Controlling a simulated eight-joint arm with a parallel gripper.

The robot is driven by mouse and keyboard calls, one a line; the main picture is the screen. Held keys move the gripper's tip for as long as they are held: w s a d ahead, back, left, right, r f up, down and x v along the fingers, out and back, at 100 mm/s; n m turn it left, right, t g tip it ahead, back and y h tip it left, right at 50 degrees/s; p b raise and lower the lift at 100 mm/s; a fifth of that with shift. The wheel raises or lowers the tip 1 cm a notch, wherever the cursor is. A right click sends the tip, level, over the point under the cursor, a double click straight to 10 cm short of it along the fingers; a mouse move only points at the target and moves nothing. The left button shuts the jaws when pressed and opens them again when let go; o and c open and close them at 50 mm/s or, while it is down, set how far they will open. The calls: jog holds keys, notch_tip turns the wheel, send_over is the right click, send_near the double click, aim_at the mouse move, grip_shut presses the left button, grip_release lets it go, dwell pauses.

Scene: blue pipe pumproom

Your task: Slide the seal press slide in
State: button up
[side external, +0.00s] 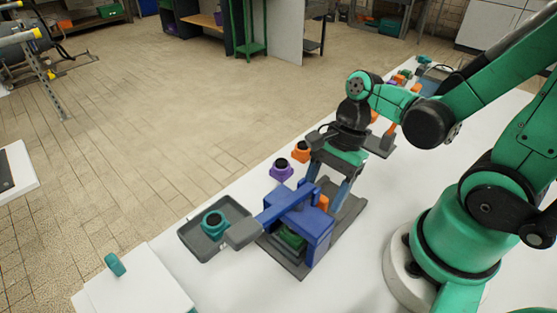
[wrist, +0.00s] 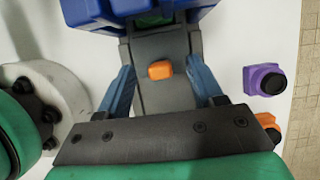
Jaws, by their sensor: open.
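The seal press (side external: 297,228) is a blue block-shaped body on a grey base, with a blue lever arm across its top and green inside its front opening. At its rear, a grey slide or track (wrist: 157,98) runs out toward my gripper, and an orange block (wrist: 160,69) sits on it. The orange block also shows in the side view (side external: 322,203), partly hidden. My gripper (side external: 325,193) points down over this end, behind the blue body. In the wrist view, its two blue fingers (wrist: 160,62) stand apart on either side of the orange block, with visible gaps. The slide's far end is hidden under the press.
A grey tray (side external: 187,241) with a teal ring (side external: 214,223) stands left of the press. A purple piece with a black top (side external: 281,171) and an orange one (side external: 300,153) stand behind it. More parts (side external: 402,78) crowd the table's far end.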

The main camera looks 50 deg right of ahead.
jog(key=shift+v, duration=1.7)
jog(key=shift+w+n, duration=0.15)
jog(key=shift+n, duration=0.35)
jog(key=w+d+r+n+t+h, duration=0.1)
jog(key=w+r+n+t+h, duration=0.3)
jog(key=n, duration=1.3)
jog(key=w+r+t, duration=0.1)
jog(key=w+t, duration=0.1)
jog(key=t, duration=0.1)
jog(key=shift+w+d+r+h, duration=0.2)
jog(key=shift+r+h, duration=0.1)
jog(key=shift+r, duration=0.1)
